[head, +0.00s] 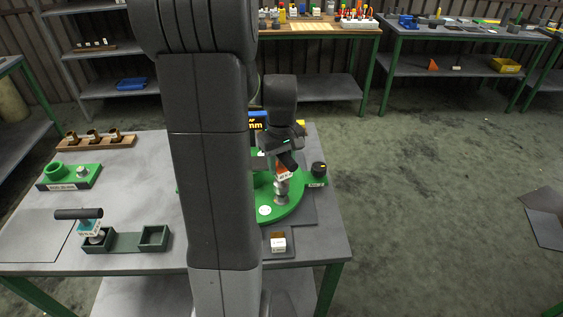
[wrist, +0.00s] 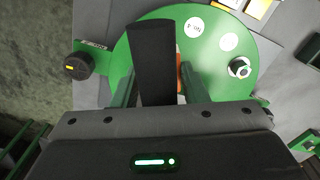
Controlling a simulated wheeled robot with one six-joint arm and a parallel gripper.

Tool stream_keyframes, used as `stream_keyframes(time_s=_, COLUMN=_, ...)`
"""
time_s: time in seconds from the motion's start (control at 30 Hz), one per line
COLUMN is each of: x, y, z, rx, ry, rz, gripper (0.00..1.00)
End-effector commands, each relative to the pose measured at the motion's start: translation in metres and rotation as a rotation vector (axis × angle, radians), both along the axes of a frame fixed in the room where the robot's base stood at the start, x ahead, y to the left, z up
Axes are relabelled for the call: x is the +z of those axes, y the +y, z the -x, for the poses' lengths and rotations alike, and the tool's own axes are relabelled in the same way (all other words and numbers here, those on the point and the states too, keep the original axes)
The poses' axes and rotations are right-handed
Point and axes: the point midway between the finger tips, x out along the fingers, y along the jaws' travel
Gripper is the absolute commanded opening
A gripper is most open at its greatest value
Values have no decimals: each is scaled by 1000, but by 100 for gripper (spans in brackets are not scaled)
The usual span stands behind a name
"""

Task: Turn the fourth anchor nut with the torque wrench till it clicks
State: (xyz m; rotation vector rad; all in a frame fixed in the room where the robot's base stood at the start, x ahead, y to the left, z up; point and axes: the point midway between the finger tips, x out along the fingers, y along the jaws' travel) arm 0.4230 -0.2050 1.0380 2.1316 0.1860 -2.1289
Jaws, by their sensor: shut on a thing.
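The torque wrench (head: 284,173), with a black bar handle and an orange-and-white body, stands roughly upright over the round green base. My gripper (head: 281,158) is shut on it near its top. In the wrist view the black handle (wrist: 153,60) hides most of the tool and what lies under it. Silver metal (head: 281,194) shows below the wrench's body in the head view; whether the socket is seated on an anchor nut cannot be told. The green base (head: 290,210) carries white round labels. One silver nut (wrist: 239,68) shows clear of the wrench.
A black knob (head: 319,168) sits on a green tab at the base's right. A second T-handled tool (head: 90,228) stands in a dark green tray (head: 127,242) at left. A green fixture (head: 68,176) and a wooden rack (head: 96,141) stand behind. A small block (head: 278,241) lies in front.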

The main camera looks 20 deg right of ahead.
Motion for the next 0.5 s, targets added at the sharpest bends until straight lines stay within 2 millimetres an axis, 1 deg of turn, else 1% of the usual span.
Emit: stream_keyframes(time_s=0.5, x=-4, y=0, z=0, rx=545, ry=0, rz=1, gripper=3)
